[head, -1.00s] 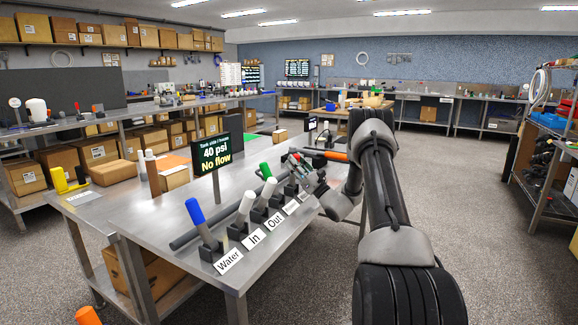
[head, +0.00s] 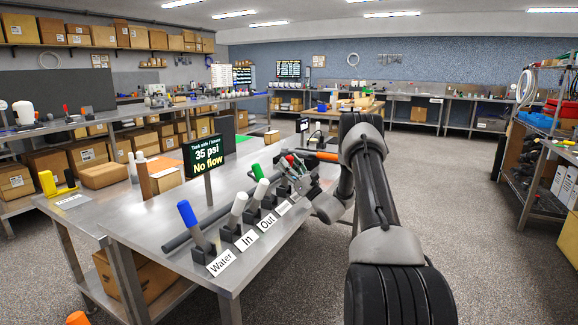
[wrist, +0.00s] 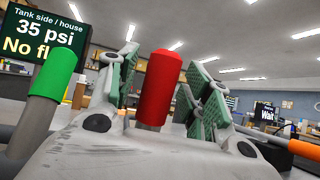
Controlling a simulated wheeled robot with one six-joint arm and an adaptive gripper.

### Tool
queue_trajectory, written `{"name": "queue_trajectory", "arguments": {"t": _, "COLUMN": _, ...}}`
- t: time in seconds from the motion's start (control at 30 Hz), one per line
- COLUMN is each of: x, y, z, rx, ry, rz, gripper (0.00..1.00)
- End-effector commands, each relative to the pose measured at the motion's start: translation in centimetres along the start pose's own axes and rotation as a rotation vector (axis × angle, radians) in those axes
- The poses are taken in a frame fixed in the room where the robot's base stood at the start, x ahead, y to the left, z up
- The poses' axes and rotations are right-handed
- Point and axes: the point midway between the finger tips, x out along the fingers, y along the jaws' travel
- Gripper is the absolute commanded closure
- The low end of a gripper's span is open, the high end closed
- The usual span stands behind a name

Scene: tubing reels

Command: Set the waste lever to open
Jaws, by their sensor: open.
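My gripper (head: 297,178) is open, over the far part of a row of levers on the steel bench. In the wrist view a red-capped lever (wrist: 162,88) stands between my gripper's green-padded fingers (wrist: 160,72), with gaps on both sides. Its red top (head: 290,158) also shows in the head view. The waste label cannot be read; a small label (head: 284,208) near my gripper is too small. A green-capped lever (wrist: 48,85) stands to the left in the wrist view. The display (head: 204,156) reads 35 psi, No flow.
Nearer on the bench (head: 150,230) are a blue lever (head: 190,218) labelled Water and a white lever (head: 238,208) labelled In. A label (head: 267,223) reads Out. An orange handle (head: 320,156) lies just beyond my gripper.

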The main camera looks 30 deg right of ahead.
Motion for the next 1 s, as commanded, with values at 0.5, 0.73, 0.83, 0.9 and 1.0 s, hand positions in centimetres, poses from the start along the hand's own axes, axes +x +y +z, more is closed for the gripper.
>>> {"name": "queue_trajectory", "arguments": {"t": 0.5, "x": -6.8, "y": 0.0, "z": 4.0, "rx": -0.001, "ry": 0.001, "rz": -0.005, "gripper": 0.51}}
{"name": "queue_trajectory", "arguments": {"t": 0.73, "x": -10.0, "y": 0.2, "z": 6.3, "rx": -0.002, "ry": 0.000, "rz": -0.002, "gripper": 0.51}}
{"name": "queue_trajectory", "arguments": {"t": 0.83, "x": -10.7, "y": 0.3, "z": 6.8, "rx": 0.000, "ry": 0.001, "rz": -0.001, "gripper": 0.51}}
{"name": "queue_trajectory", "arguments": {"t": 0.9, "x": -10.9, "y": 0.3, "z": 6.9, "rx": 0.000, "ry": 0.000, "rz": -0.001, "gripper": 0.51}}
{"name": "queue_trajectory", "arguments": {"t": 1.0, "x": -11.0, "y": 0.3, "z": 7.0, "rx": 0.000, "ry": 0.000, "rz": -0.001, "gripper": 0.51}}
